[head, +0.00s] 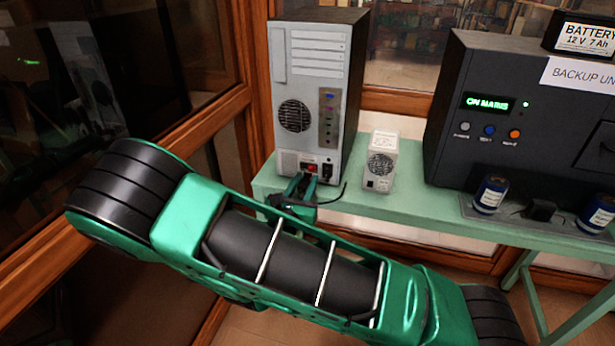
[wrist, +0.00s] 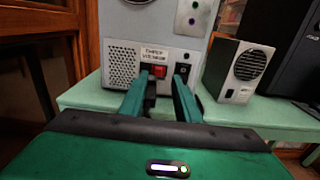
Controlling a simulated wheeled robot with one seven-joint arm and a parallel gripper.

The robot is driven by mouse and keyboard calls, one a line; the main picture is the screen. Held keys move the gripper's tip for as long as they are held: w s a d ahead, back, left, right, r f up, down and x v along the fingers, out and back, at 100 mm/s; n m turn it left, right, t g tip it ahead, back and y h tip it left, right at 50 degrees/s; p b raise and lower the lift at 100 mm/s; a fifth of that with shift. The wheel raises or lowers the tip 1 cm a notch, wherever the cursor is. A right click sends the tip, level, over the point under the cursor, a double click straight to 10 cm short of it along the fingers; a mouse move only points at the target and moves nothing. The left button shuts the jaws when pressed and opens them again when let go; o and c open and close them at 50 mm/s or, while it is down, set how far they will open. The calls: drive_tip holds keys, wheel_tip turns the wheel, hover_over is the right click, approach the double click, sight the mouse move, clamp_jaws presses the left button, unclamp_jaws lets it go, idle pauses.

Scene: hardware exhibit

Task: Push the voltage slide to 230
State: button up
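A grey computer tower (head: 305,75) stands on the green bench, its back panel facing me. Low on the panel is a red voltage slide (head: 310,168), which also shows in the wrist view (wrist: 159,71) under a small white label that I cannot read clearly. A black power socket (wrist: 182,69) sits to its right. My gripper (head: 301,181) is at the foot of the panel. In the wrist view its two green fingers (wrist: 163,82) are apart, with the red slide seen between their tips. I cannot tell whether a finger touches it. The slide's setting is too small to read.
A small white-fronted box with a fan (head: 380,163) stands just right of the tower. A large black backup unit (head: 480,110) fills the bench's right side, with blue cylinders (head: 491,193) before it. A black cable (head: 335,196) lies near my gripper. Wood-framed glass (head: 215,110) is close on the left.

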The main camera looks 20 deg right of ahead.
drive_tip(key=v, duration=0.6)
drive_tip(key=shift+s, duration=0.2)
drive_tip(key=shift+a, duration=0.1)
drive_tip(key=s+d+m+g, duration=0.6)
drive_tip(key=d+m+g, duration=0.1)
drive_tip(key=d+m, duration=0.35)
drive_tip(key=s+d+m+g, duration=0.65)
drive_tip(key=d+m, duration=0.25)
drive_tip(key=d, duration=0.3)
drive_tip(key=s+r+m+y, duration=0.5)
drive_tip(key=s+m, duration=0.3)
drive_tip(key=s, duration=0.1)
drive_tip(key=s+a+r+m+g+y, duration=0.1)
drive_tip(key=s+r+m+y, duration=0.4)
drive_tip(key=s+m, duration=0.2)
drive_tip(key=shift+s+r+m+y, duration=0.15)
drive_tip(key=shift+s+m+y, duration=0.25)
drive_tip(key=shift+s, duration=0.65)
